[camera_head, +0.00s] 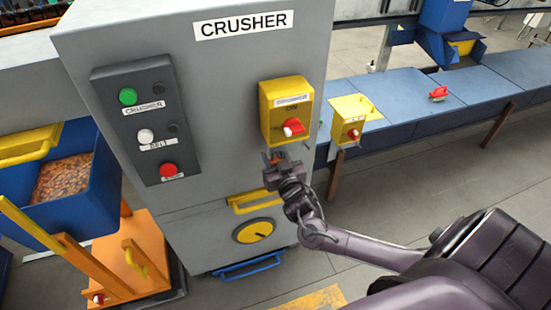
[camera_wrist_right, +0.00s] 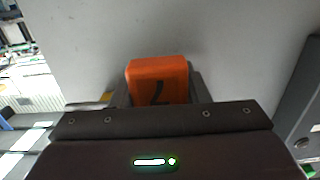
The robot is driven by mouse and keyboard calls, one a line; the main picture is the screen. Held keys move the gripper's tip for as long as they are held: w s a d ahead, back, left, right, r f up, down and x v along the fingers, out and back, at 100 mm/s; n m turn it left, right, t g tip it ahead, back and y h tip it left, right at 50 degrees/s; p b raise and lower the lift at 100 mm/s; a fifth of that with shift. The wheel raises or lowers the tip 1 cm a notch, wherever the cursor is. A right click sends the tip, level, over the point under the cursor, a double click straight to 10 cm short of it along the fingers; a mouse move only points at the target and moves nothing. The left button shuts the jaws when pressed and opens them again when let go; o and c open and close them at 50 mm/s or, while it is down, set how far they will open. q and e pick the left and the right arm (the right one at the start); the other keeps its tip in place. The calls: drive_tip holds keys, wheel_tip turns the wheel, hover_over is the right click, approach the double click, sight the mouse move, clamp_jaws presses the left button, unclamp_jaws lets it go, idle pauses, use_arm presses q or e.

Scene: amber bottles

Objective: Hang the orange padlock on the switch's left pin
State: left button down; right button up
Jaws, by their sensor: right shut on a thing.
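The orange padlock (camera_wrist_right: 158,78) is between the fingers of my right gripper, with a dark mark like a 7 on its face. Its shackle is not visible in the wrist view. In the head view my right gripper (camera_head: 277,160) is shut on the padlock, just below the yellow switch box (camera_head: 286,112) on the grey crusher cabinet. The switch has a red knob (camera_head: 293,127) with a pale tip. My left gripper is not in view.
A dark button panel (camera_head: 147,120) is left of the switch. A yellow handle (camera_head: 257,200) and round yellow dial (camera_head: 254,231) sit below. A second yellow switch box (camera_head: 349,118) stands right, by the blue conveyor (camera_head: 400,92). A blue bin (camera_head: 38,207) is at left.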

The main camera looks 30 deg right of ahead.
drive_tip(key=o, duration=1.1)
drive_tip(key=b+v, duration=0.1)
drive_tip(key=v, duration=0.7)
drive_tip(key=s+d+f+n+g, duration=0.1)
drive_tip(key=s+f+g, duration=0.25)
drive_tip(key=f, duration=0.75)
drive_tip(key=s+d+f+n+g+y, duration=0.15)
drive_tip(key=s+f, duration=0.35)
drive_tip(key=f, duration=0.6)
drive_tip(key=s+f+n+g+h, duration=0.1)
drive_tip(key=s+f+g, duration=0.25)
drive_tip(key=f, duration=0.65)
drive_tip(key=s+a+f+g+y, duration=0.1)
drive_tip(key=s+a+f+g, duration=0.1)
drive_tip(key=s+f, duration=0.3)
drive_tip(key=s+a+f+n+g+y, duration=0.1)
drive_tip(key=s+a+f+g, duration=0.2)
drive_tip(key=s, duration=0.9)
drive_tip(key=s+a+f+g+y, duration=0.1)
drive_tip(key=s+a+f+g, duration=0.1)
drive_tip(key=s+a+f, duration=0.4)
drive_tip(key=s+f, duration=0.2)
drive_tip(key=s, duration=0.1)
drive_tip(key=shift+s+a+f+n+y, duration=0.2)
drive_tip(key=shift+s+f+n+y, duration=0.1)
drive_tip(key=shift+s+n+y, duration=0.1)
